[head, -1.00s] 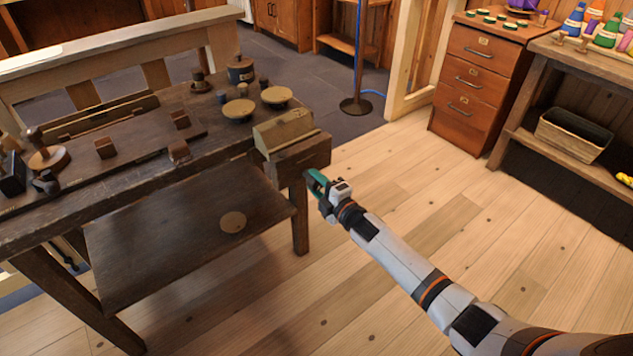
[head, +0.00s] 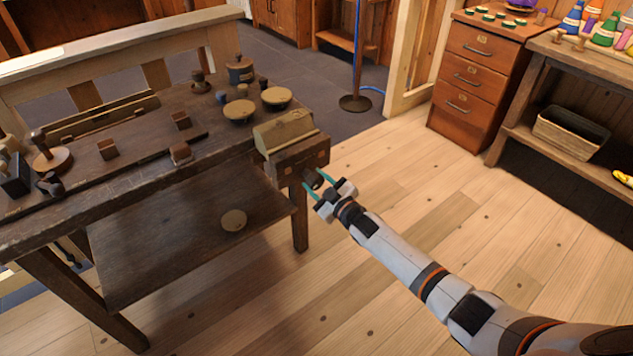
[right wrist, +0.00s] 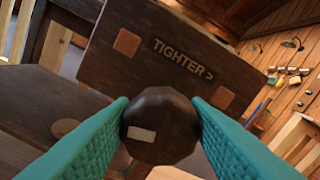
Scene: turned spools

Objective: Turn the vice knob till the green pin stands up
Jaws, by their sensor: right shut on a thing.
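The dark, faceted vice knob (right wrist: 168,120) fills the middle of the right wrist view, with a small white mark on its face. It shows small in the head view (head: 313,179), at the end of the workbench vice (head: 300,160). My right gripper (right wrist: 160,104) has its two teal fingers shut on the knob, one on each side; it also shows in the head view (head: 318,184). The vice's front face carries the word "TIGHTER" with an arrow pointing right. I cannot make out the green pin in either view. My left gripper is not in view.
The dark workbench (head: 120,185) holds several wooden pieces and round tan discs (head: 238,110). A tan block (head: 285,131) sits on top of the vice end. A drawer cabinet (head: 470,75) and a side bench with a basket (head: 570,135) stand right. The floor between is clear.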

